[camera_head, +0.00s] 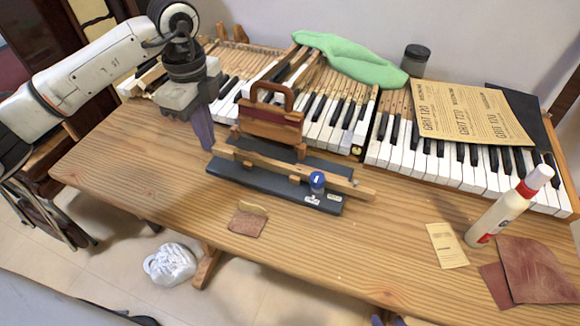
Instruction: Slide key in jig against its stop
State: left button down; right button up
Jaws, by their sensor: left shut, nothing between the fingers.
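The jig (225,171) is a dark flat base near the middle of the table. A long wooden key (270,162) lies along it, and its right end reaches past the base. A blue round-topped piece (317,182) stands beside the key near the jig's right end; I cannot tell whether it is the stop. My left gripper (206,146) is shut and empty, pointing down by the key's left end. I cannot tell whether it touches the key. Small purple bits at the bottom edge may be my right gripper (385,320); its jaws are mostly cut off.
A brown wooden block with a handle (270,125) stands behind the key. The keyboard (440,165) runs along the back, with a green cloth (350,60) and brown sandpaper (465,112) on it. The front middle of the table is mostly clear.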

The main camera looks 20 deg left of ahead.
aim_at(221, 147)
pick_arm(q)
jog(key=shift+s+d+p, duration=0.15)
jog(key=shift+d+p, duration=0.35)
jog(key=shift+d, duration=1)
dwell(1.5)
jog(key=shift+a, duration=0.1)
jog(key=shift+a, duration=0.5)
jog(key=shift+r, duration=0.1)
jog(key=shift+r+p, duration=2.95)
jog(key=shift+r, duration=0.5)
